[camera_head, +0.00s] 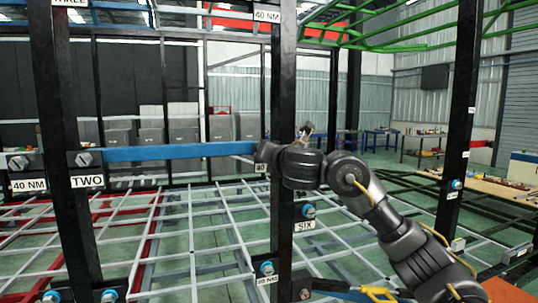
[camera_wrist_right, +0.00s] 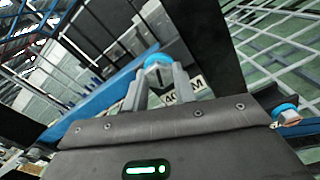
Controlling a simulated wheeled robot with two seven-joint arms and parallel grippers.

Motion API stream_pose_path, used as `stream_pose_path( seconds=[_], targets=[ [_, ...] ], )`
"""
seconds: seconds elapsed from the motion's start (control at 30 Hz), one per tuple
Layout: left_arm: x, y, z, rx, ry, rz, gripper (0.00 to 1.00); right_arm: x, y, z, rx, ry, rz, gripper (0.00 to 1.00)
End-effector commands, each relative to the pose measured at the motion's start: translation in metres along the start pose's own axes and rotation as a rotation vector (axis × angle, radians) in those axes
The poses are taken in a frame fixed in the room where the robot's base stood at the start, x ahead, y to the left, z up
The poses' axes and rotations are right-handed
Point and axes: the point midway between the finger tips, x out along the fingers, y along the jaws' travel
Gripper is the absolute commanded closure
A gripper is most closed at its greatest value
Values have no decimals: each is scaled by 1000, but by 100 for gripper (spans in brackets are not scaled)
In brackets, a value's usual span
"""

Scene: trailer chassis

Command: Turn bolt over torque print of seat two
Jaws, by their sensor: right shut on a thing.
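My right gripper (camera_head: 265,152) reaches in from the right to the middle black post, at the right end of the blue beam. In the right wrist view its fingers (camera_wrist_right: 158,82) are shut on a bolt (camera_wrist_right: 158,61) with a blue ring. The TWO label (camera_head: 87,182) is on the left post, under a grey bolt (camera_head: 85,159) without a visible blue ring. Another 40 NM print (camera_head: 28,186) is left of it. My left gripper is out of view.
The blue beam (camera_head: 175,152) spans the left and middle posts. A blue-ringed bolt (camera_head: 308,211) sits above the SIX label (camera_head: 305,226). Another blue-ringed bolt (camera_head: 267,267) is lower on the middle post (camera_head: 283,100). White and red frame bars cross below.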

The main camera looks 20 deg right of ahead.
Motion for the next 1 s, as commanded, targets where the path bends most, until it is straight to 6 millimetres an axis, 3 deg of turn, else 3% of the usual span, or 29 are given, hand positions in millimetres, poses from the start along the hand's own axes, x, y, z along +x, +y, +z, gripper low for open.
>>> stream_pose_path(
  seconds=[1.0],
  targets=[
    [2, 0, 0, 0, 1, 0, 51, 1, 0, -6, 960, 8, -5, 96]
  ],
)
